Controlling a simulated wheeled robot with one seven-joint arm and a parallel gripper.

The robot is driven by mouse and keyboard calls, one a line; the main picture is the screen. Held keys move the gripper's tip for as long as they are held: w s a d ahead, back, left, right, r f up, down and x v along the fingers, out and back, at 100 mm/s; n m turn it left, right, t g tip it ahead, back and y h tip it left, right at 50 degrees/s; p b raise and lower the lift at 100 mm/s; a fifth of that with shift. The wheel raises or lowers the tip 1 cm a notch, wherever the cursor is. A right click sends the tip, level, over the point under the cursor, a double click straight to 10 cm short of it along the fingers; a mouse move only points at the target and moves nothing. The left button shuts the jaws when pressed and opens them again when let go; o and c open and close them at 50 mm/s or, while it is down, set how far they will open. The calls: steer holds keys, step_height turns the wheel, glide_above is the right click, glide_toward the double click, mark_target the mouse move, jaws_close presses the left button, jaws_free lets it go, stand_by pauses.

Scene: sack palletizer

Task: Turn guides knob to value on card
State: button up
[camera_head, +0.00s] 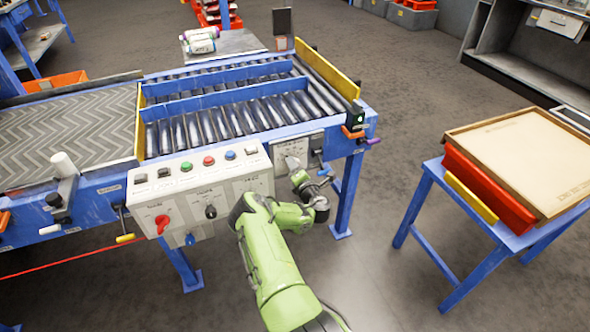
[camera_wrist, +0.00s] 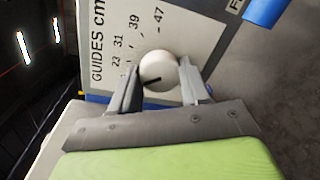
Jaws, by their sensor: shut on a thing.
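The guides knob (camera_wrist: 158,67) is a round white knob with a black pointer line, in the middle of the wrist view. It sits on a pale panel (camera_wrist: 100,20) marked "GUIDES cm" with the values 23, 31, 39 and 47. The pointer aims left and slightly down in the picture, near the 23 end of the scale. My gripper (camera_wrist: 159,72) is shut on the knob, one finger on each side. In the head view the guides panel (camera_head: 297,148) is on the front of the conveyor, beside my arm. I cannot make out a card with a value.
A control box (camera_head: 190,182) with buttons, a red knob and a black knob is left of my arm. The roller conveyor (camera_head: 178,134) has blue guide rails (camera_head: 222,97) across it. A blue table (camera_head: 430,200) with a wooden tray (camera_head: 460,135) stands right; floor between is clear.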

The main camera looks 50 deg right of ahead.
steer(key=shift+s+f+n, duration=0.15)
steer(key=shift+f+n, duration=0.1)
steer(key=shift+n, duration=0.55)
steer(key=o, duration=1.1)
steer(key=shift+r, duration=0.15)
steer(key=shift+c, duration=0.2)
